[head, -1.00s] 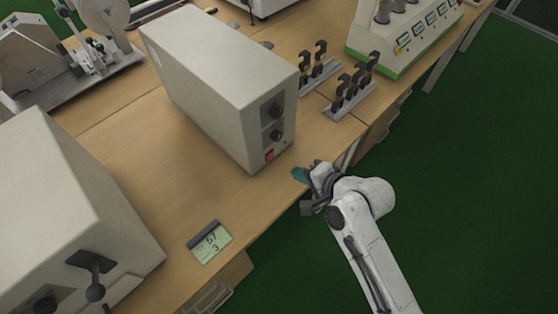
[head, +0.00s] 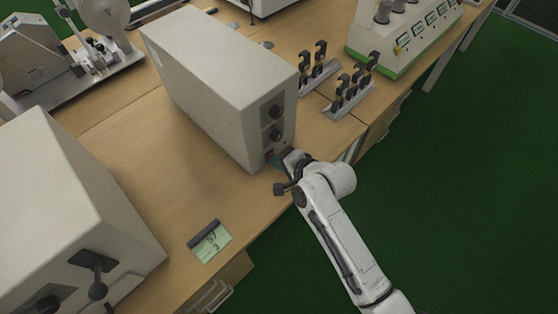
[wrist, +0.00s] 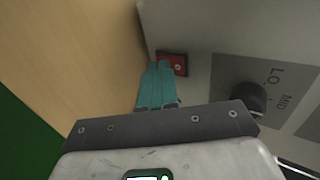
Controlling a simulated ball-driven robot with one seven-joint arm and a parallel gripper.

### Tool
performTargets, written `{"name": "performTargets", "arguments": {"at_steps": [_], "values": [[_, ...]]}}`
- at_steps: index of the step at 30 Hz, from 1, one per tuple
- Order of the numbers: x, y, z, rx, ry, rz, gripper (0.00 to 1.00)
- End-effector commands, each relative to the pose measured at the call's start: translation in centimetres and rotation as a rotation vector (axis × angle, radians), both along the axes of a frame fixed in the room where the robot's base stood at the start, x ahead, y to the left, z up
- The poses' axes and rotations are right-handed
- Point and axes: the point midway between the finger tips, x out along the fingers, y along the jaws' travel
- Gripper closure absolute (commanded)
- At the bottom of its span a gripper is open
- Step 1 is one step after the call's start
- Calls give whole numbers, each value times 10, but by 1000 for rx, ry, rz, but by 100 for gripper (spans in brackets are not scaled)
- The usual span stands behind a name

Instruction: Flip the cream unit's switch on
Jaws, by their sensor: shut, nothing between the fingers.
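The cream unit (head: 215,85) stands on the wooden bench, with two dark knobs on its narrow front panel. Its red switch (wrist: 178,65) sits low on that panel in a dark frame. In the head view the switch is mostly hidden by my gripper. My gripper (head: 279,159) is at the lower front of the unit. In the wrist view its teal fingers (wrist: 159,66) are shut together and empty, with their tips at the left part of the switch. I cannot tell whether they touch it.
A dark knob (wrist: 243,98) with LO and MID marks is right of the switch. A second cream box (head: 75,215) stands at left. A small display (head: 211,241) lies near the bench (head: 165,215) edge. Black clamps (head: 350,88) stand behind at right. Green floor is open at right.

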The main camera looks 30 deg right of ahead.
Motion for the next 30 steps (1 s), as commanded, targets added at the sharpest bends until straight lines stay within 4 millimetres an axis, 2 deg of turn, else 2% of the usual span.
{"name": "performTargets", "arguments": {"at_steps": [3,24,30], "values": [[2,0,-7,12,-37,0,100],[4,1,17,11,-36,1,100],[3,1,16,11,-36,1,100]]}}
